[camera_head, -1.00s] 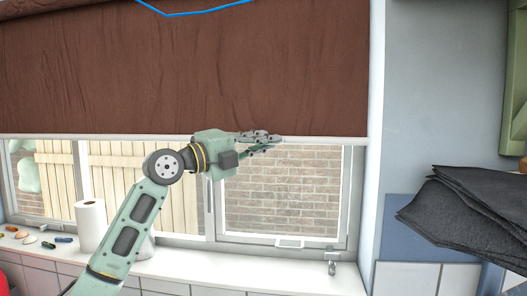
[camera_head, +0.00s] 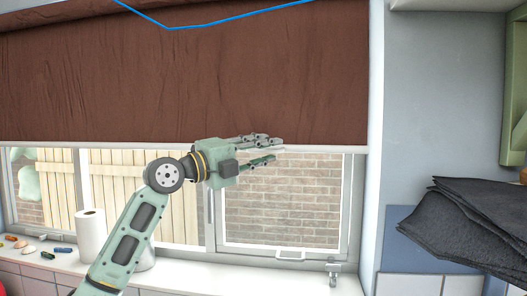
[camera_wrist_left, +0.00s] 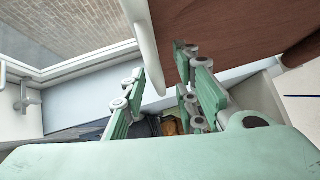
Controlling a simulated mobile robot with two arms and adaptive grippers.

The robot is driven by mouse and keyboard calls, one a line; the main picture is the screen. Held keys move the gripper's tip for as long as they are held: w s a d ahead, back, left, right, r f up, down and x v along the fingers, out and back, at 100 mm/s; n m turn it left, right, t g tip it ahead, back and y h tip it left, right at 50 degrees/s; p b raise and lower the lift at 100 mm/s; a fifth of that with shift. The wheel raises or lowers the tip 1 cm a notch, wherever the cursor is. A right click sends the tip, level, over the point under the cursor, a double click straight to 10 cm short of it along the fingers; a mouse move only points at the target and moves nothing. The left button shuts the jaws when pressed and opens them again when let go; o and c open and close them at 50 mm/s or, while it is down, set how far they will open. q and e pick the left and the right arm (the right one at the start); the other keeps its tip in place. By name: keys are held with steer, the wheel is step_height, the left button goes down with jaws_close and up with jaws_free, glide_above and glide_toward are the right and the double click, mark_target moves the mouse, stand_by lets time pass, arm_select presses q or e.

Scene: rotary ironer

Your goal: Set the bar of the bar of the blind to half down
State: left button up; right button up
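The brown blind (camera_head: 200,85) hangs over the upper part of the window, with its lower edge across the top of the panes. The pale bar of the blind (camera_head: 330,149) runs along that lower edge, and it also shows in the left wrist view (camera_wrist_left: 144,45). My left gripper (camera_head: 266,150) is at the bar, with its fingers apart, one higher and one lower. In the left wrist view the bar runs between the spread fingers of the gripper (camera_wrist_left: 160,92); I cannot tell whether they touch it. My right gripper is not in view.
A paper towel roll (camera_head: 91,235) and small items stand on the white sill (camera_head: 235,277) at the left. A tap-like fitting (camera_head: 333,272) is at the sill's right. Dark grey cloths (camera_head: 465,225) are at the right, below a green cabinet (camera_head: 515,90).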

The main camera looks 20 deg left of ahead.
arm_select(q)
steer(key=v, duration=1.2)
stand_by(0.3)
